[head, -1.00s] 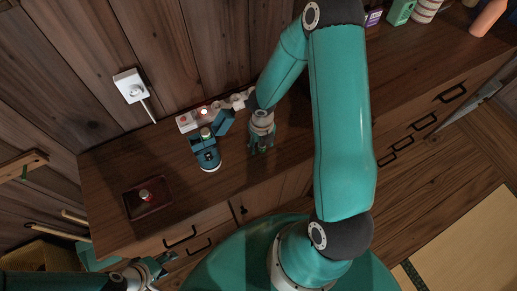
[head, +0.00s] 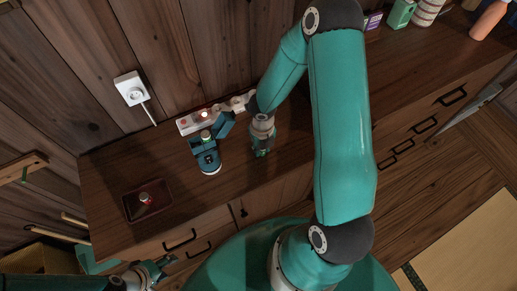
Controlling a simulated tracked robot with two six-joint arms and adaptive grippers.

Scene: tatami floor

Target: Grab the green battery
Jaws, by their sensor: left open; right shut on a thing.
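My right gripper (head: 262,149) is over the wooden counter in the middle of the head view, pointing down and shut. Between its fingers is a small green thing, the green battery (head: 261,153), mostly hidden by the fingers. I cannot tell whether it is clear of the counter top. My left gripper (head: 160,270) is open and empty, low at the left in front of the drawers.
A blue device (head: 208,160) stands left of my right gripper, near a power strip (head: 189,124). A dark tray (head: 132,207) with a small red-topped item (head: 146,198) is at the left. Bottles and boxes stand at the back right.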

